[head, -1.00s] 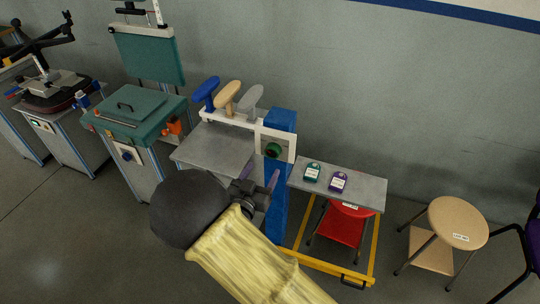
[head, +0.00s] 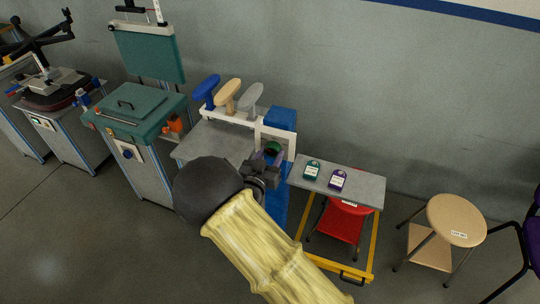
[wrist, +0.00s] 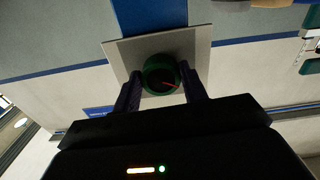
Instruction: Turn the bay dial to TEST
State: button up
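The bay dial is a round green knob with a red pointer line, on a pale square plate. In the wrist view the dial (wrist: 158,75) lies between my two dark fingers, and its plate (wrist: 117,55) shows around it. My gripper (wrist: 160,76) is open, one finger on each side of the knob; I cannot tell whether either touches it. In the head view the dial (head: 272,148) sits on the blue post (head: 281,118), partly covered by my gripper (head: 268,159). No TEST marking is readable in either view.
Blue, tan and grey T-shaped pieces stand left of the post. A wooden stool (head: 456,218) is right.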

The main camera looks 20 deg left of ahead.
jog(key=shift+f+b, duration=0.1)
jog(key=shift+b, duration=0.35)
jog(key=m+b, duration=0.2)
jog(key=b, duration=0.1)
jog(key=shift+f+m, duration=0.2)
jog(key=shift+m, duration=0.2)
jog(key=m+b, duration=0.3)
jog(key=b, duration=0.2)
jog(key=shift+a, duration=0.1)
jog(key=m+b, duration=0.4)
jog(key=b, duration=0.2)
jog(key=shift+m, duration=0.3)
jog(key=shift+a+r+m+b, duration=0.1)
jog(key=shift+r+m+b, duration=0.15)
jog(key=shift+m+b, duration=0.6)
jog(key=o, duration=1)
jog(key=shift+r, duration=0.1)
jog(key=shift+s, duration=0.1)
